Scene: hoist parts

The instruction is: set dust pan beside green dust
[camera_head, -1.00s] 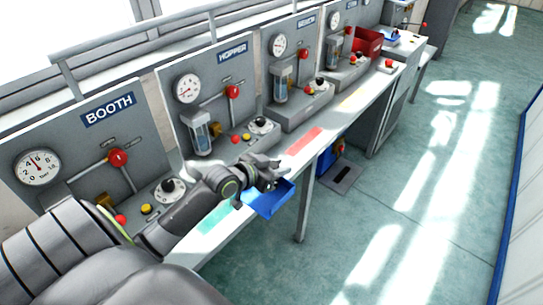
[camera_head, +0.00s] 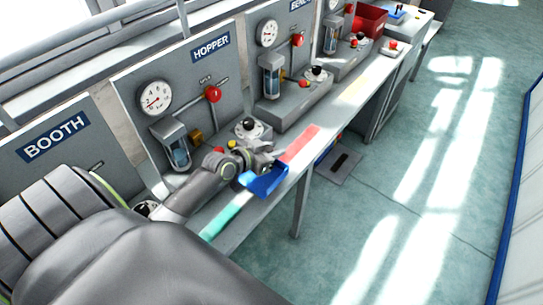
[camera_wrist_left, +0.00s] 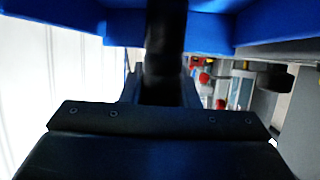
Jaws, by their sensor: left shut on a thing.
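The blue dust pan (camera_head: 267,182) is held in my left gripper (camera_head: 262,165) above the bench's front edge. The pan also fills the top of the left wrist view (camera_wrist_left: 220,30), close to the dark jaws. My left gripper is shut on it. The green dust (camera_head: 222,216) is a flat green strip on the bench top, left of and nearer than the pan, partly hidden by my left arm. A red strip (camera_head: 300,144) lies on the bench just beyond the pan. My right gripper is not in view.
The HOPPER panel (camera_head: 185,95) with gauge, valve and knobs stands behind the bench, with the BOOTH panel (camera_head: 50,150) to its left. A yellow strip (camera_head: 355,89) and a red bin (camera_head: 371,18) are farther along. The floor (camera_head: 400,200) at right is clear.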

